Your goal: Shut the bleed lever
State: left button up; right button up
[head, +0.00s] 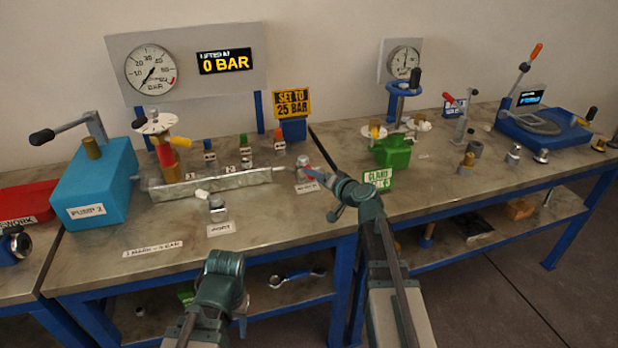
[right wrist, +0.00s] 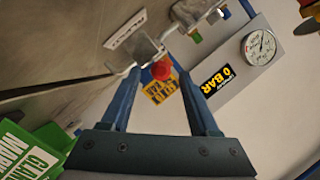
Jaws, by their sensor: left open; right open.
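The bleed lever (head: 310,172) has a red grip and sits on a small metal valve block (head: 302,171) at the right end of the long metal manifold (head: 215,184). In the right wrist view its red end (right wrist: 162,70) shows between my blue fingers, in front of the metal block (right wrist: 141,50). My right gripper (head: 317,178) is open around or just short of the lever; I cannot tell whether it touches. The lever's exact angle is hard to read end-on. My left arm (head: 220,285) is low in front of the bench, and its fingers do not show.
A gauge (head: 150,69) and a display (head: 225,61) reading 0 BAR are on the back panel. A yellow sign (head: 292,103) stands behind the lever. A green block (head: 392,150) with a gland label (head: 378,178) is close right of my right gripper. Pump 2 (head: 95,185) stands left.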

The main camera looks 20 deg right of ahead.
jog(key=shift+b+x, duration=0.45)
jog(key=shift+x, duration=1.9)
jog(key=shift+c, duration=0.4)
grip_shut()
